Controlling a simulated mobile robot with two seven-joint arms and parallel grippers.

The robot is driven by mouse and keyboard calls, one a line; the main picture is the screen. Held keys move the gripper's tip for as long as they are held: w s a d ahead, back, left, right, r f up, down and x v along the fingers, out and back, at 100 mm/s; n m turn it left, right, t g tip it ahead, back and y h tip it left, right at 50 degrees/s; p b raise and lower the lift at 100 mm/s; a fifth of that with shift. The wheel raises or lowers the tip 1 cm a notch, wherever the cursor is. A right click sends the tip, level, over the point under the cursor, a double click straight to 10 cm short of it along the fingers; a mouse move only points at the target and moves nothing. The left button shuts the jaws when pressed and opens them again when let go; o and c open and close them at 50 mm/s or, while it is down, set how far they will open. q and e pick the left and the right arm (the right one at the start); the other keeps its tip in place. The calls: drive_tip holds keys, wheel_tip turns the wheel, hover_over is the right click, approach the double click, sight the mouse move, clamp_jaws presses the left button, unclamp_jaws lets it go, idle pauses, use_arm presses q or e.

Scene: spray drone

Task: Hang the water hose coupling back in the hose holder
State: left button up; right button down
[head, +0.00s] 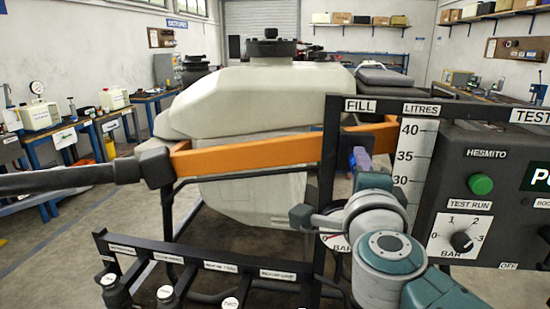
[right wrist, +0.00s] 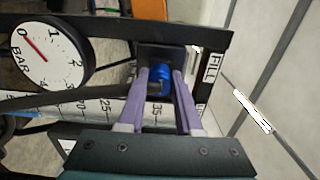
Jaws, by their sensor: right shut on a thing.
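The blue water hose coupling (right wrist: 159,80) shows between the purple fingertips of my right gripper (right wrist: 161,73) in the right wrist view. The gripper is shut on it. In the head view, my right gripper (head: 361,160) and a bit of blue show just right of the black frame post, below the FILL label. A dark block (right wrist: 152,50), seemingly the hose holder, stands right behind the coupling on the frame. I cannot tell whether the coupling touches it or sits in it. The hose is not clearly visible. My left gripper is not in view.
The litre scale (head: 414,150) and control panel (head: 490,190) stand close on the right. A BAR gauge (right wrist: 45,50) shows beside the gripper in the wrist view. The drone's orange arm (head: 270,155) and white tank (head: 250,100) are behind. A valve rack (head: 215,265) is low in front.

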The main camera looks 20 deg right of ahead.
idle(0.8)
drive_tip(key=p+v, duration=0.1)
drive_tip(key=v, duration=0.5)
drive_tip(key=shift+p, duration=0.4)
idle(0.6)
drive_tip(key=shift+s+d, duration=0.1)
drive_tip(key=shift+d, duration=0.05)
